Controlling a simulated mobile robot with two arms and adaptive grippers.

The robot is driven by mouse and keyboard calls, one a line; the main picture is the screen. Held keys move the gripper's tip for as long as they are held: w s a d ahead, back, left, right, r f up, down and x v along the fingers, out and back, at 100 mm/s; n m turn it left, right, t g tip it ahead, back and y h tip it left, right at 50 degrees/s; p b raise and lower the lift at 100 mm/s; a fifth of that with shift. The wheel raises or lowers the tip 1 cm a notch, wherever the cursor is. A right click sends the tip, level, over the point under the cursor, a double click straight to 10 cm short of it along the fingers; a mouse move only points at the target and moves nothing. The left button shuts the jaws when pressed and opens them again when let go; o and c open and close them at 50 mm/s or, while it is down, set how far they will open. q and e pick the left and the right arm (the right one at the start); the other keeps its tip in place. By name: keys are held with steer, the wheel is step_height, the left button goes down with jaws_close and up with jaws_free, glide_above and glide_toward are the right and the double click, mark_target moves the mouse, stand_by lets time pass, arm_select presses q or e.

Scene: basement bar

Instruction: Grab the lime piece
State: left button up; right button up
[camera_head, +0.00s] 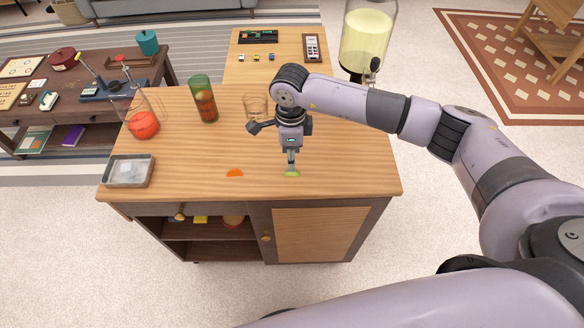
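The lime piece (293,174) is a small green wedge on the wooden top of the bar cabinet (340,170), near its front edge. My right gripper (291,168) points straight down, with its fingertips right at the lime piece and partly covering it. The fingers look close together, but they are too small to tell whether they are shut on it. My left gripper is not in view.
An orange piece (235,173) lies to the left of the lime. A metal tray (129,184), a pitcher with red liquid (143,125), a green tumbler (204,97) and a clear glass (256,105) stand further left and back. A drink dispenser (366,42) stands behind.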

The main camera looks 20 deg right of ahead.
steer(key=f, duration=0.1)
steer(key=f+p, duration=0.1)
steer(key=f, duration=0.1)
steer(key=d+f+p, duration=0.1)
steer(key=f, duration=0.1)
steer(key=shift+s+f, duration=0.1)
steer(key=shift+f, duration=0.35)
steer(key=shift+c, duration=0.4)
steer(key=c, duration=0.8)
steer(key=shift+o, duration=0.2)
steer(key=shift+r, duration=0.1)
